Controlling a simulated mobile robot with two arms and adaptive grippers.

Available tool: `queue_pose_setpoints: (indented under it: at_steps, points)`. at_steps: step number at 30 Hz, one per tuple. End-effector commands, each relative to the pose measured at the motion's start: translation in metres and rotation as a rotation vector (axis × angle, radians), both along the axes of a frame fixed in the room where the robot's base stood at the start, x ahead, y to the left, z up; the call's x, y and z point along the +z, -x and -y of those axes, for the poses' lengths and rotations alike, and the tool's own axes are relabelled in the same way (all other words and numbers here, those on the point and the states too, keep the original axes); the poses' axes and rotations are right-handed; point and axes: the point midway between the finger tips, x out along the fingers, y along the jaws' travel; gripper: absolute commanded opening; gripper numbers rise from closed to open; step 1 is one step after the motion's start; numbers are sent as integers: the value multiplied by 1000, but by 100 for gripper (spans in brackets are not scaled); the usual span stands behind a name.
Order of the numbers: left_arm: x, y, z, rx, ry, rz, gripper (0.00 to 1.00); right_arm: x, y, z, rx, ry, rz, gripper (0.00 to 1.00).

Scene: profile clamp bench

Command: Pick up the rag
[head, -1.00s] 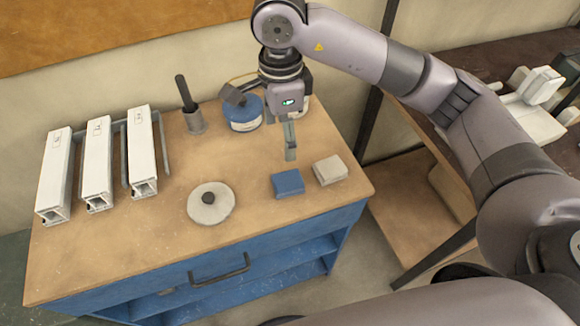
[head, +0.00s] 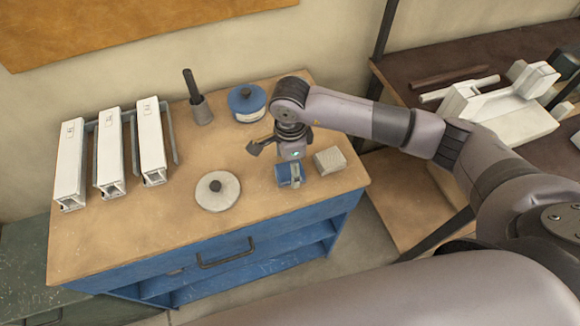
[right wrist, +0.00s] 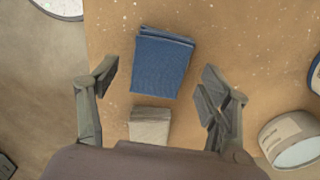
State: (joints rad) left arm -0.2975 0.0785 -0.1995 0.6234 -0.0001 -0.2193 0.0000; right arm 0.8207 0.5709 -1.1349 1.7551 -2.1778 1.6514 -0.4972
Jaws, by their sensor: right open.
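A blue folded cloth (head: 283,178) lies near the bench's front edge, and it also shows in the right wrist view (right wrist: 162,66). I cannot tell from looks alone which is the rag. My right gripper (head: 296,176) is over the blue cloth and hides part of it. In the right wrist view my right gripper (right wrist: 160,80) is open, with a finger on each side of the blue cloth, apart from it. My left gripper is not in view.
A pale round disc with a dark knob (head: 217,191) lies left of the blue cloth. A blue tin (head: 247,103) and a cup with a dark handle (head: 200,108) stand behind. Several white profiles (head: 110,153) lie at left. The bench top (head: 190,232) is clear in front.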

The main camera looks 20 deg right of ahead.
Motion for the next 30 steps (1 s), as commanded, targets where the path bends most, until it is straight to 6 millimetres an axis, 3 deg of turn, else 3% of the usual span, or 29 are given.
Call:
queue_pose_setpoints:
  at_steps: [10, 30]
  points:
    - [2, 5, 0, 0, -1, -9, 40, -10, 0, 0, 2, 0, 0, 72]
    - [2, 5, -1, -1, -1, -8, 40, -10, 0, 0, 1, 0, 0, 27]
